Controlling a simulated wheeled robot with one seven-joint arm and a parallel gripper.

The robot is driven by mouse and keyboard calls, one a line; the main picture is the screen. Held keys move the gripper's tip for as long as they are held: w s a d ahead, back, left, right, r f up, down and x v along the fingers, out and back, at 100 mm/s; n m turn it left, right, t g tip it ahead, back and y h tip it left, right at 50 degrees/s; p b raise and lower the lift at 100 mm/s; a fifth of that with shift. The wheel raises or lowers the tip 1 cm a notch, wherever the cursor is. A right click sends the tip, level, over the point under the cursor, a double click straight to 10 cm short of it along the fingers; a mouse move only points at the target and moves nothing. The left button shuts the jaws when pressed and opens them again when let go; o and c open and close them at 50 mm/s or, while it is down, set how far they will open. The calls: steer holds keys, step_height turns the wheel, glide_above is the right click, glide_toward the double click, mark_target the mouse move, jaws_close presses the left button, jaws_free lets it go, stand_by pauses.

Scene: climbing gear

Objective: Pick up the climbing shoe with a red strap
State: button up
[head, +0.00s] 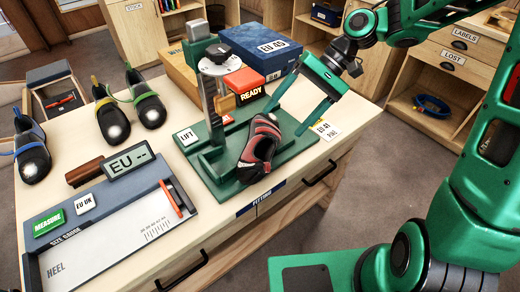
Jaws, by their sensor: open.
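The climbing shoe with red on it (260,143), red and black with grey, rests tilted on the green stand (212,178) near the table's right front edge. Its dark end points toward the front. My gripper (287,120) is open, its two green fingers apart and pointing down-left at the shoe's upper right end. I cannot tell whether a fingertip touches the shoe. Nothing is seen held between the fingers.
Shoes with blue (31,149), yellow (109,118) and green (147,99) straps stand at the table's left. A size gauge (120,228) lies in front. The stand's upright post (211,100), a red box (243,84) and a blue box (262,48) are behind the shoe.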

mark_target(270, 139)
steer(key=x, duration=0.8)
steer(key=shift+s+d, duration=0.1)
steer(key=shift+s, duration=0.05)
steer(key=c, duration=1.3)
